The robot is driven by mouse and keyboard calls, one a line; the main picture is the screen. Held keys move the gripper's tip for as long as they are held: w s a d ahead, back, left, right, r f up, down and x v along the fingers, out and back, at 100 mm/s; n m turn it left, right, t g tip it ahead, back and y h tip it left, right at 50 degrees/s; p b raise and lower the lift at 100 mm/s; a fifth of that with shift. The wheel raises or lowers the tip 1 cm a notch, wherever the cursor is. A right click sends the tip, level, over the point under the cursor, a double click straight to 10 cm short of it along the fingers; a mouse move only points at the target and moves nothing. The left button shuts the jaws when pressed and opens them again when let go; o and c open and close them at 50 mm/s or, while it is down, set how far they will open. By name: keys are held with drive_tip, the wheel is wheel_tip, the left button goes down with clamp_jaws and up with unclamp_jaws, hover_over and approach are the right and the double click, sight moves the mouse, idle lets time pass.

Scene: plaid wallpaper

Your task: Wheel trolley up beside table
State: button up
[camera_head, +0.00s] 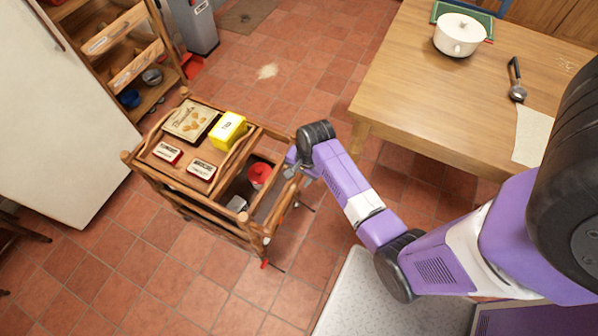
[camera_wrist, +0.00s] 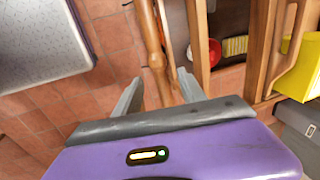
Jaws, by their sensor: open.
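The wooden trolley (camera_head: 182,176) stands on the tiled floor left of centre in the head view, apart from the table. The wooden table (camera_head: 430,95) is at the upper right. My gripper (camera_head: 297,168) is at the trolley's right end. In the wrist view my gripper (camera_wrist: 157,91) is open, and a rounded wooden rail (camera_wrist: 151,42) of the trolley runs between its fingers. I cannot tell whether either finger touches the rail. The arm hides part of the trolley's right end in the head view.
The trolley carries a yellow box (camera_head: 228,130), tins, a picture tray (camera_head: 190,120) and a red pot (camera_head: 260,174). A white pot (camera_head: 460,35) and ladle (camera_head: 516,80) are on the table. A shelf (camera_head: 125,50) and white cabinet (camera_head: 50,110) stand left. Open floor separates trolley and table.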

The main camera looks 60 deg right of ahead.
sight(297, 182)
drive_tip(key=shift+w+f, duration=0.2)
drive_tip(key=shift+f, duration=0.75)
drive_tip(key=shift+w+f, duration=0.15)
drive_tip(key=shift+f, duration=0.8)
drive_tip(key=shift+c, duration=0.2)
clamp_jaws()
drive_tip(key=shift+s, duration=0.1)
